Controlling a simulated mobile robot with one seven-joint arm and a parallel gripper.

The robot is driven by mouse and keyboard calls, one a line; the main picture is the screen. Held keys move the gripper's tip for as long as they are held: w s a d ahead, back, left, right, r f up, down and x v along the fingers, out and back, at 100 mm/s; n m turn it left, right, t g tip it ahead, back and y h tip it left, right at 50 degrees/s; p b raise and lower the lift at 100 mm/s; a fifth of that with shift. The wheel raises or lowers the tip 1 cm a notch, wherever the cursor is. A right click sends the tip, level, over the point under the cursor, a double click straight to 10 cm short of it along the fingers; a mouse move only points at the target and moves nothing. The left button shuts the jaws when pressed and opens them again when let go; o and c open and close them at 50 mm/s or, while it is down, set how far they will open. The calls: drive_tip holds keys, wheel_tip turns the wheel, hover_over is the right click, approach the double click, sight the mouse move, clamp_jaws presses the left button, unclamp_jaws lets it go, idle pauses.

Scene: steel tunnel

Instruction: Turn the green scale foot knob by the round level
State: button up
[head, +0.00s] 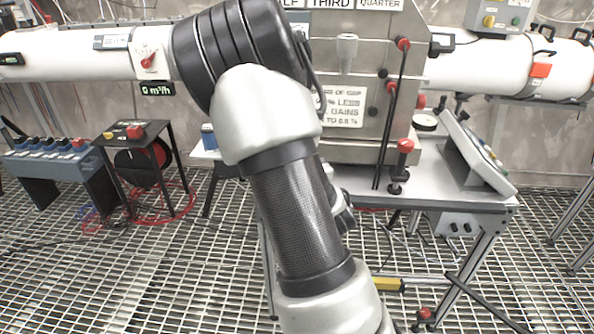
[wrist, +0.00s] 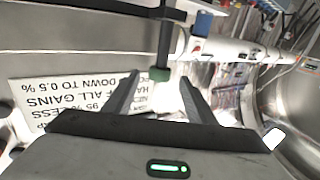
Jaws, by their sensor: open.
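In the wrist view my gripper (wrist: 160,79) is open, with its two dark fingers spread apart. I cannot make out the round level for sure in either view. In the head view my own arm fills the middle and hides my gripper and part of the bench.
A steel bench (head: 470,197) carries a tilted panel (head: 476,154), a red-topped clamp (head: 403,160) and a small round black-rimmed item (head: 424,122). A printed sign (wrist: 65,100) lies close to my gripper's left. A cable reel (head: 140,165) stands left; the grated floor there is partly clear.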

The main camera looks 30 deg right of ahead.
drive_tip(key=s+p, duration=1.1)
drive_tip(key=p, duration=0.4)
drive_tip(key=shift+s+a, duration=0.25)
drive_tip(key=shift+a, duration=0.2)
idle(0.4)
